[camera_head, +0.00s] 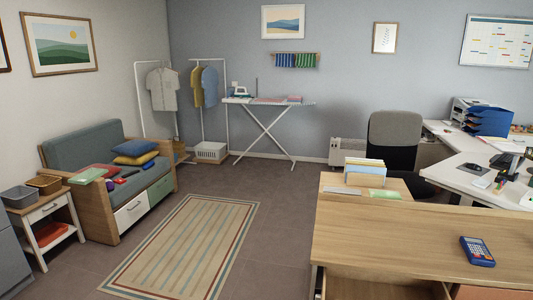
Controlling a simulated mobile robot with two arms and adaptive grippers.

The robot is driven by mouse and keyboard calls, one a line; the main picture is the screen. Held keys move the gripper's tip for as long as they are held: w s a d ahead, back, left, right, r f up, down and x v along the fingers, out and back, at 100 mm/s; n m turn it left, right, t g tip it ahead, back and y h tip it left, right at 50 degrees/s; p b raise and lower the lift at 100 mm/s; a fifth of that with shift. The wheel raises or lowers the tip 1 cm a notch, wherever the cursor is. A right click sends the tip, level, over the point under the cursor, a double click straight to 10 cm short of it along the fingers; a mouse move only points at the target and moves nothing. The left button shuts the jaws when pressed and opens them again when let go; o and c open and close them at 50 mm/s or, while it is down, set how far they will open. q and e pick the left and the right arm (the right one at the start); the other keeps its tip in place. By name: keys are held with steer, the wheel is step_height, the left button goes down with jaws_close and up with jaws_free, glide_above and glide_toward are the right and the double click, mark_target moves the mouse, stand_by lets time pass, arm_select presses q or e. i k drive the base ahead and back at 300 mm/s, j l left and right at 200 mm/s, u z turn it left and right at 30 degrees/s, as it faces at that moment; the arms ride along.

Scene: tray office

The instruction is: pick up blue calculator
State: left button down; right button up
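The blue calculator (477,251) lies flat near the right end of the wooden desk top (400,238), in the lower right of the head view. Its screen and keys face up. Bare wood surrounds it. Neither of my grippers shows in this view, and nothing touches the calculator.
A file holder with folders (365,172) stands at the desk's far left. A dark office chair (393,140) and a white desk (470,165) with blue trays (488,121) are behind. The floor around the striped rug (185,245) is open. A sofa (105,175) stands left.

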mark_target(471, 245)
steer(key=z, duration=1.2)
steer(key=i+j+z, duration=0.1)
steer(key=i+j, duration=0.25)
steer(key=i, duration=0.2)
